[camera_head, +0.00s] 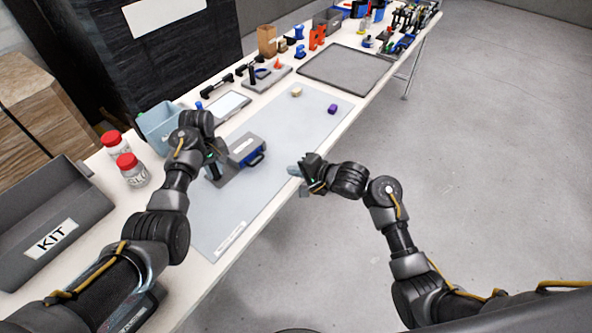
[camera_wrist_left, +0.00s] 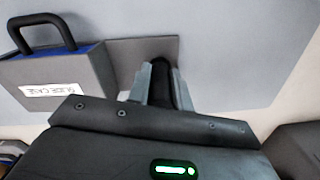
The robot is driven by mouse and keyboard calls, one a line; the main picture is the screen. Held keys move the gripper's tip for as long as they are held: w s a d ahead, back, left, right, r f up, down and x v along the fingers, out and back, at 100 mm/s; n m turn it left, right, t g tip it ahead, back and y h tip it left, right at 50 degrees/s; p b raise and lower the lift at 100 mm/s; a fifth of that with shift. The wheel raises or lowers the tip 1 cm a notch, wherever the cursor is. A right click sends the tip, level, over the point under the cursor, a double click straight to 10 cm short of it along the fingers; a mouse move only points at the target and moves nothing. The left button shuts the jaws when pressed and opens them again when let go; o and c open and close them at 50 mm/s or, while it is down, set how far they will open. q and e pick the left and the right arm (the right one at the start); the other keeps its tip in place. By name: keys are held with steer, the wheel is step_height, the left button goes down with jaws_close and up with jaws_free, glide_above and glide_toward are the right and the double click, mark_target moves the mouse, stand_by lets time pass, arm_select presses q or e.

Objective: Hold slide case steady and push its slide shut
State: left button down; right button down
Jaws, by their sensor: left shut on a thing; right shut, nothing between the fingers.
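The slide case (camera_head: 243,148) is a grey box on the light mat. A blue slide (camera_head: 255,160) with a black handle shows at its right side. In the left wrist view the case (camera_wrist_left: 62,88) bears a SLIDE CASE label, and the black handle (camera_wrist_left: 42,24) stands out beyond a blue edge. A flat grey plate (camera_wrist_left: 120,52) lies beside the case. My left gripper (camera_wrist_left: 163,82) is shut on a black post at this plate; it also shows in the head view (camera_head: 214,170). My right gripper (camera_head: 295,171) is shut and empty, right of the handle and apart from it.
A yellowish block (camera_head: 296,92) and a purple block (camera_head: 332,109) lie farther along the mat. Red-capped bottles (camera_head: 132,170), a blue-grey bin (camera_head: 158,124) and a KIT tray (camera_head: 62,222) stand to the left. The mat (camera_head: 285,125) between case and blocks is clear.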

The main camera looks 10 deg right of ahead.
arm_select(q)
steer(key=c, duration=1.2)
jaws_free()
steer(key=shift+r, duration=0.1)
step_height(320, 180, up, 7)
steer(key=shift+r, duration=0.2)
step_height(320, 180, up, 7)
steer(key=p, duration=0.9)
steer(key=shift+d+f, duration=0.1)
